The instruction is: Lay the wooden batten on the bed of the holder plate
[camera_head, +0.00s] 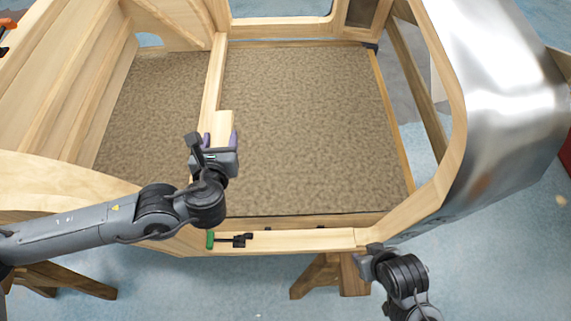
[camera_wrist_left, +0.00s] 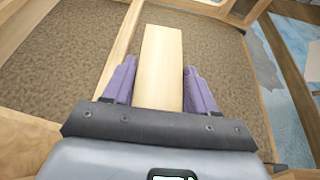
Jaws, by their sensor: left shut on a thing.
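My left gripper (camera_head: 219,140) is shut on the pale wooden batten (camera_head: 222,124) above the brown speckled floor panel of the wooden bodyframe. In the left wrist view the batten (camera_wrist_left: 161,60) lies between the two purple fingers (camera_wrist_left: 160,85) and sticks out beyond them. My right gripper (camera_head: 366,257) is at the frame's front edge, at the lower right of the head view. Its fingers are not clear. I cannot make out a holder plate with a bed in either view.
The bodyframe has a wooden front rail (camera_head: 300,239) and a divider rail (camera_head: 213,75). A curved metal panel (camera_head: 505,90) stands at the right. A clamp with a green end (camera_head: 210,240) sits on the front rail. Trestle legs (camera_head: 322,275) stand below. The floor panel's right part is clear.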

